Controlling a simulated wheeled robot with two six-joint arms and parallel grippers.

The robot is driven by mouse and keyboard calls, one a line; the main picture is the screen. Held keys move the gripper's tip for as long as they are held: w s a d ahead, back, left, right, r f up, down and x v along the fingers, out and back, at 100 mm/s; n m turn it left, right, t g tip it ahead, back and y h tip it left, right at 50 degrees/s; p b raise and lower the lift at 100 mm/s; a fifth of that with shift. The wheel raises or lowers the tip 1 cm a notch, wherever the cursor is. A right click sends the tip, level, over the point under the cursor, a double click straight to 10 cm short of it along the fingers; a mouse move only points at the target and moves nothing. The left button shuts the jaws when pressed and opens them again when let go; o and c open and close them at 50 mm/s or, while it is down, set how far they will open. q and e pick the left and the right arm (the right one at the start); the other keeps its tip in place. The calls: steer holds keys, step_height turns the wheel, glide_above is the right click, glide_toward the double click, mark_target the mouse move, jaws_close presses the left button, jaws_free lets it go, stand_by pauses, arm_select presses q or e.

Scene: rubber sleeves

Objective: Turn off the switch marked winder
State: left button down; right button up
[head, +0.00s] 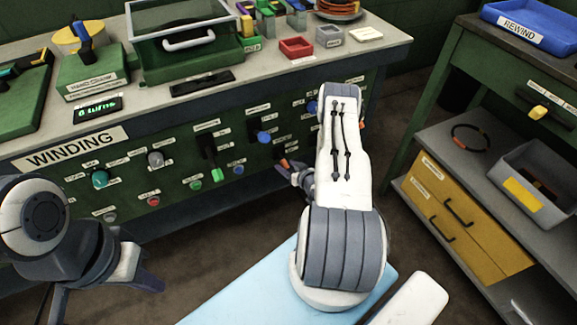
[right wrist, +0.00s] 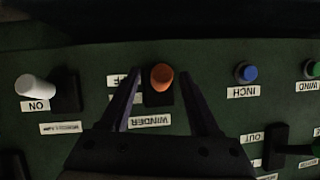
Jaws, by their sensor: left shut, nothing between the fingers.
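The winder switch (right wrist: 162,77) is an orange-tipped lever on a dark base, above an upside-down "WINDER" label (right wrist: 150,120) in the right wrist view. A label to its left, seemingly "OFF", is partly hidden by a finger. My right gripper (right wrist: 161,74) is open, with one finger on each side of the orange lever; I cannot tell whether either touches it. In the head view the right gripper (head: 289,172) is at the green panel front, partly hidden by my arm. My left gripper (head: 150,284) is shut and empty at the lower left, away from the panel.
The winding bench (head: 255,68) carries a clear-lidded box (head: 180,45) and small trays. A shelf unit (head: 420,125) stands at right.

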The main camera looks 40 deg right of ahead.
steer(key=p+v, duration=0.1)
steer(key=v, duration=0.9)
steer(key=shift+s, duration=0.2)
steer(key=shift+r, duration=0.1)
stand_by(0.4)
